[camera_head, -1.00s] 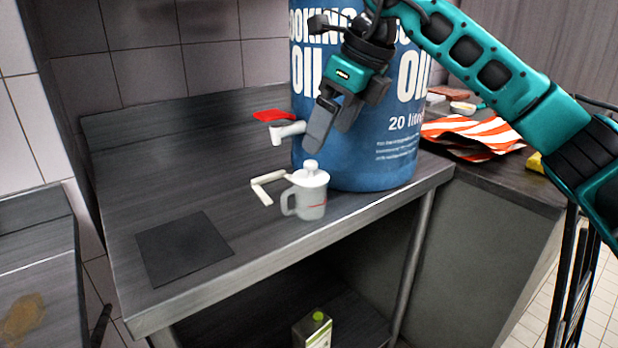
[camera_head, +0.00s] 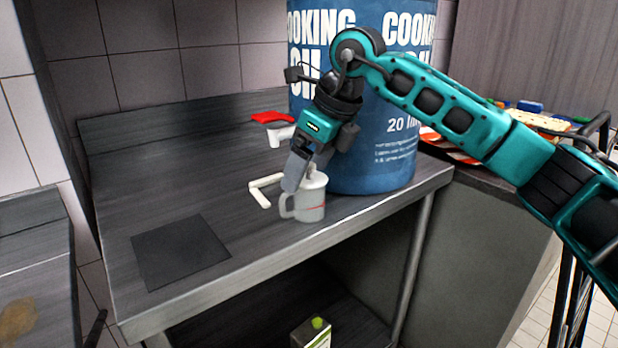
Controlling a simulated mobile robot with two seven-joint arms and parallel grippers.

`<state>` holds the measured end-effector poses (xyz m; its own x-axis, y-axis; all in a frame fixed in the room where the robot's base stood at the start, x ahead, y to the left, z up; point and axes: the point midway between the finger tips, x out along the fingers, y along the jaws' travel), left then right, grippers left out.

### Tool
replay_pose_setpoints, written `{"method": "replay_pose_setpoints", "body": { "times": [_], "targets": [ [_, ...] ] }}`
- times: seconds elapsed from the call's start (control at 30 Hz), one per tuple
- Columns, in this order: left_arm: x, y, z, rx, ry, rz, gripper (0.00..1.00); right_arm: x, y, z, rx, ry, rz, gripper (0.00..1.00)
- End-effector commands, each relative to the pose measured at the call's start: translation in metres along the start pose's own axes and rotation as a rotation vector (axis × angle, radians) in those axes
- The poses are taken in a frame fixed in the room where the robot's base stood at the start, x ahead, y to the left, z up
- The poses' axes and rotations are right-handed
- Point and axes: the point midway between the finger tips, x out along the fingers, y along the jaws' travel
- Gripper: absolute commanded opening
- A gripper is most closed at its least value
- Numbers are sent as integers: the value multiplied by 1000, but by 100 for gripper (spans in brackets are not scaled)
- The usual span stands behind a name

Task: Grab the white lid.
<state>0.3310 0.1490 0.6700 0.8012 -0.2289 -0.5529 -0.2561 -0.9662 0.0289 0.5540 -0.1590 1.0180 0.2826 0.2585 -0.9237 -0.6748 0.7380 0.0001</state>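The white lid (camera_head: 318,180) sits on top of a small white cup (camera_head: 312,205) with a handle on its left and a thin red mark. The cup stands upright on the grey metal counter. My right gripper (camera_head: 304,176) points down at the lid, its near finger in front of the lid's left part and hiding some of it. The fingers look apart, with the lid's knob around the gap between them; I cannot tell whether they touch it. My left gripper is not in view.
A white angled bar (camera_head: 262,190) lies left of the cup. A dark square mat (camera_head: 180,252) lies front left.

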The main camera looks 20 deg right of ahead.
Motion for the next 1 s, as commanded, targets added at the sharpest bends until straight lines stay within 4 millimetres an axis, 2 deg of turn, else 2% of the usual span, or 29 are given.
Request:
{"method": "replay_pose_setpoints", "body": {
  "times": [0.07, 0.5, 0.77, 0.87, 1.0],
  "targets": [
    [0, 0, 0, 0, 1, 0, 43, 0, 0, 0, 0, 0, 0, 80],
    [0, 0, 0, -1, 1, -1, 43, 0, 0, 0, 0, 0, 0, 38],
    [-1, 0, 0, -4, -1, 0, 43, -2, 0, 1, 0, -1, -1, 36],
    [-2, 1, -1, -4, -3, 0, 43, -12, 0, 5, -1, -1, -1, 36],
    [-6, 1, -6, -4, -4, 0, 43, -37, 0, 16, -1, -3, -2, 36]
  ]
}}
